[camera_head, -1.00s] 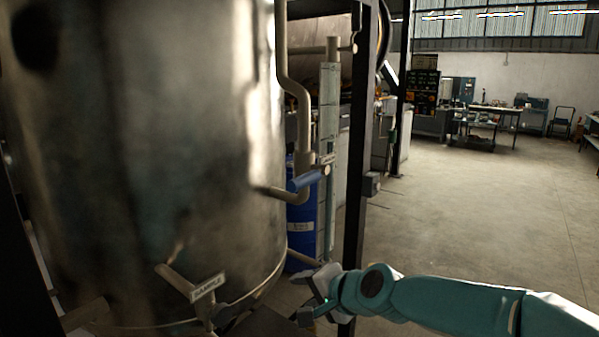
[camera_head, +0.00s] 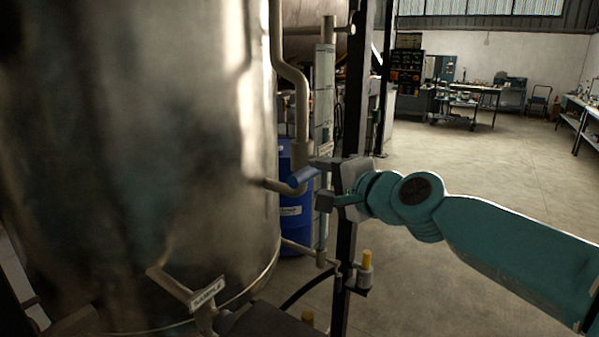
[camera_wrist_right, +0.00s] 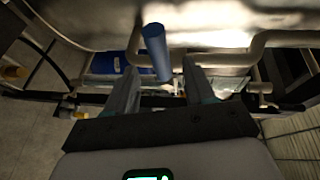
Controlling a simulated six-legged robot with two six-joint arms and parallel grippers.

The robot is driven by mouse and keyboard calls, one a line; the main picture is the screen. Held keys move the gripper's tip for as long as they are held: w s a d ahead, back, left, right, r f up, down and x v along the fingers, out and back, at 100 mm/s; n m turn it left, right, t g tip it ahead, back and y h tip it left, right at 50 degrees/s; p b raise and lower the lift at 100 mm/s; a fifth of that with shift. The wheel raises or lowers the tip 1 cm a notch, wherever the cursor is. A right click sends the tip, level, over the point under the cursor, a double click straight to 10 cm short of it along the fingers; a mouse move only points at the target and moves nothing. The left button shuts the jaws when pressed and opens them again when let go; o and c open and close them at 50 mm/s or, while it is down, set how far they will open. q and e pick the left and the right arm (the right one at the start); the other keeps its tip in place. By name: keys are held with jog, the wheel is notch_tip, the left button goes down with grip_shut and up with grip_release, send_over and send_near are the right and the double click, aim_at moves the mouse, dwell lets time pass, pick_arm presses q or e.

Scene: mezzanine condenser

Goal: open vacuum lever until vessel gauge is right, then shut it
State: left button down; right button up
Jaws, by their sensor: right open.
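A blue-handled lever (camera_head: 301,178) sits on a beige pipe at the right side of the large metal vessel (camera_head: 130,150). No readable label shows which lever it is. My right gripper (camera_head: 320,182) is open just right of the blue handle, one finger above its level and one below. In the right wrist view the blue handle (camera_wrist_right: 157,50) reaches between the tips of the open fingers (camera_wrist_right: 161,70); contact with either finger cannot be seen. No gauge dial is in view. My left gripper is not in view.
A dark upright post (camera_head: 349,120) stands close by my right gripper. A sample-labelled valve (camera_head: 205,294) sticks out low on the vessel. A blue drum (camera_head: 295,215) stands behind the pipes, and a yellow-topped fitting (camera_head: 366,262) is low right. Open floor lies to the right.

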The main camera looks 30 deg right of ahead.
aim_at(309, 175)
jog(key=w, duration=0.2)
jog(key=w+f, duration=0.1)
jog(key=w, duration=0.4)
jog(key=shift+w+f, duration=0.15)
jog(key=shift+w+d+f, duration=0.1)
jog(key=shift+w, duration=0.2)
